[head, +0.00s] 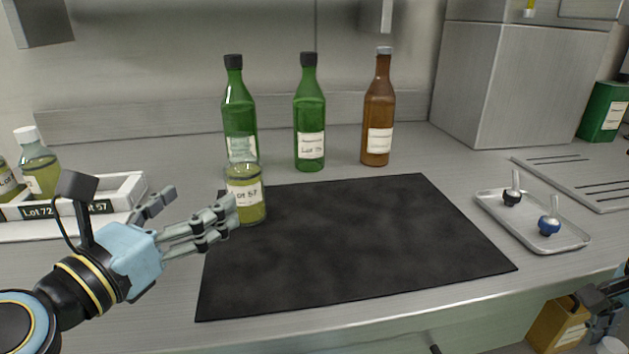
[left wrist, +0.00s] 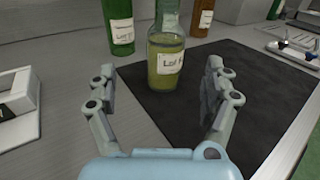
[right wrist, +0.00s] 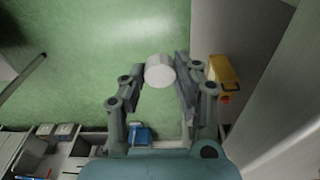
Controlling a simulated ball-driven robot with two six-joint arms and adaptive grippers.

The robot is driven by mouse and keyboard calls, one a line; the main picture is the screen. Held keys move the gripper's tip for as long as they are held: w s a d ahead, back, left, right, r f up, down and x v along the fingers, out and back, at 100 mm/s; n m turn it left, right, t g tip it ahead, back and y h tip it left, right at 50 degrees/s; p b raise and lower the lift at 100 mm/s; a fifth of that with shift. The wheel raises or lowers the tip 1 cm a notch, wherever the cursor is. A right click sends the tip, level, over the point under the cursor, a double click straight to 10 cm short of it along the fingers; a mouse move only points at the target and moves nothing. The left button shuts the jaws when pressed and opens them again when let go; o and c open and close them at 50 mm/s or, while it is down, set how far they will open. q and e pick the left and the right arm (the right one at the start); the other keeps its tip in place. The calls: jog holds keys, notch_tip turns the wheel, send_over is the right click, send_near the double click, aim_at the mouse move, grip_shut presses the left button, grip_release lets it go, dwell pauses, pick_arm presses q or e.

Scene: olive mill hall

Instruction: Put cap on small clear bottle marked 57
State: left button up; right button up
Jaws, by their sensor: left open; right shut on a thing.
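The small clear bottle marked 57 (head: 246,205) stands upright and uncapped at the black mat's back left corner, with yellow-green liquid inside. My left gripper (head: 203,202) is open and level, with its fingers pointing at the bottle. In the left wrist view the bottle (left wrist: 165,66) shows between and beyond the fingertips; I cannot tell if a finger touches it. My right gripper (right wrist: 160,75) is shut on a white cap (right wrist: 159,71), held over the green floor off the counter's front right. In the head view my right gripper (head: 603,305) is partly cut off.
A white rack (head: 125,190) labelled Lot 72 and Lot 57 holds bottles at the left. Two green bottles and a brown bottle (head: 378,115) stand behind the mat (head: 350,250). A metal tray (head: 545,242) with two pourers lies at the right. The mat is otherwise clear.

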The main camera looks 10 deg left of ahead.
aim_at(232, 186)
pick_arm(q)
jog(key=x, duration=0.5)
jog(key=shift+w+d, duration=0.15)
jog(key=x, duration=0.4)
jog(key=shift+d+f+b, duration=0.3)
jog(key=shift+b, duration=0.1)
pick_arm(e)
jog(key=shift+f, duration=0.4)
pick_arm(q)
jog(key=shift+w+d, duration=0.15)
jog(key=shift+w, duration=0.3)
jog(key=shift+c, duration=0.2)
grip_shut()
